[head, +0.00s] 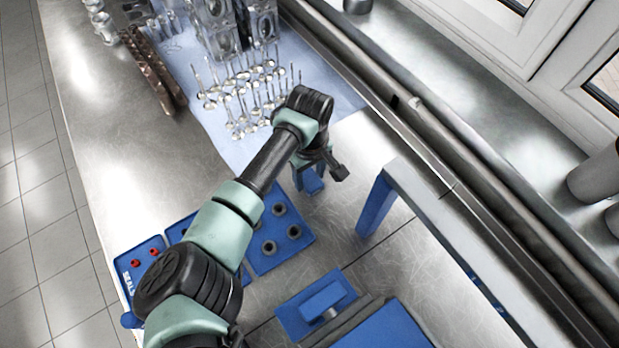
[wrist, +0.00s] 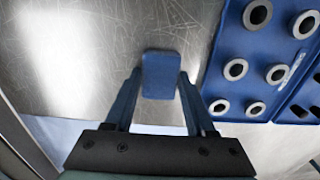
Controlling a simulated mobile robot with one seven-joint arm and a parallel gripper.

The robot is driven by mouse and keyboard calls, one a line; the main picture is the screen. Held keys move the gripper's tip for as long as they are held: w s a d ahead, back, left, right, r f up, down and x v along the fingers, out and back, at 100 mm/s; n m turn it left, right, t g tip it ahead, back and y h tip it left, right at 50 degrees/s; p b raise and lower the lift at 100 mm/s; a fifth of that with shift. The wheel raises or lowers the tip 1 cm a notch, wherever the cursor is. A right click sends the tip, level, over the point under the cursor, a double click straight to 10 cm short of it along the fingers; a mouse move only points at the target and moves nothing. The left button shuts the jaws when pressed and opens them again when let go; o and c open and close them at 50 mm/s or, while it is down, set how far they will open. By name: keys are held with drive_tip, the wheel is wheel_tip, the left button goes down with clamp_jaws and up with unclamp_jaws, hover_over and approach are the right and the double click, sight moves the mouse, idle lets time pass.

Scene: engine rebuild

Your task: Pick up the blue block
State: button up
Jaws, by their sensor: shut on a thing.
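The blue block (wrist: 161,75) is a small block with a rounded rectangular face, between the fingertips of my gripper (wrist: 158,92) in the wrist view. My gripper is shut on it. In the head view my gripper (head: 312,184) is at the end of my arm, over the metal bench beside the blue tray, with the blue block (head: 313,187) showing at its tip. I cannot tell whether the block touches the bench.
A blue tray (head: 290,257) with metal rings lies close beside the gripper; it also shows in the wrist view (wrist: 230,45). A blue-legged metal frame (head: 376,205) stands to the right. Valves (head: 240,95) stand on a pale blue mat (head: 345,98) behind. Bare bench (head: 335,235) lies between tray and frame.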

sight(310, 178)
drive_tip(key=shift+c, duration=0.8)
wheel_tip(310, 178, up, 10)
drive_tip(key=b, duration=0.1)
drive_tip(key=shift+b, duration=0.3)
